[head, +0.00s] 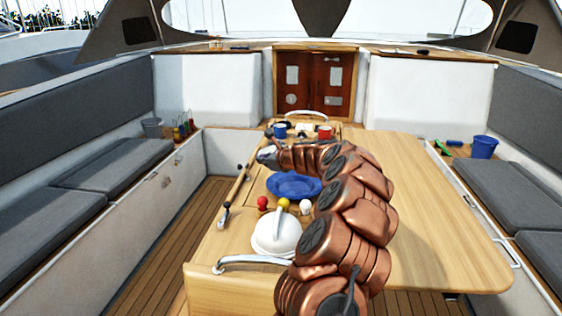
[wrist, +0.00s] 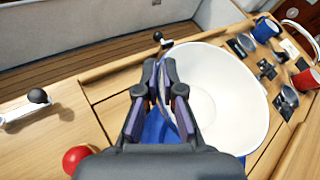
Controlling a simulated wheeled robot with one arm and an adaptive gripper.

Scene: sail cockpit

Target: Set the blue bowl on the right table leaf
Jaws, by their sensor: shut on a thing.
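The blue bowl (head: 293,187) shows its blue side in the head view, over the middle of the table, left of my arm. In the wrist view the blue bowl (wrist: 225,100) shows a white inside, with blue at its outer side. My gripper (head: 264,157) is at the far left of the bowl; in the wrist view my gripper (wrist: 165,85) is shut on its rim. Whether the bowl touches the table is not clear. The right table leaf (head: 440,215) is a broad, bare wooden surface, partly hidden by my arm.
Blue (head: 280,131) and red (head: 325,132) mugs stand at the far end. A metal rail (head: 250,261) edges the near end. Cushioned benches flank the table.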

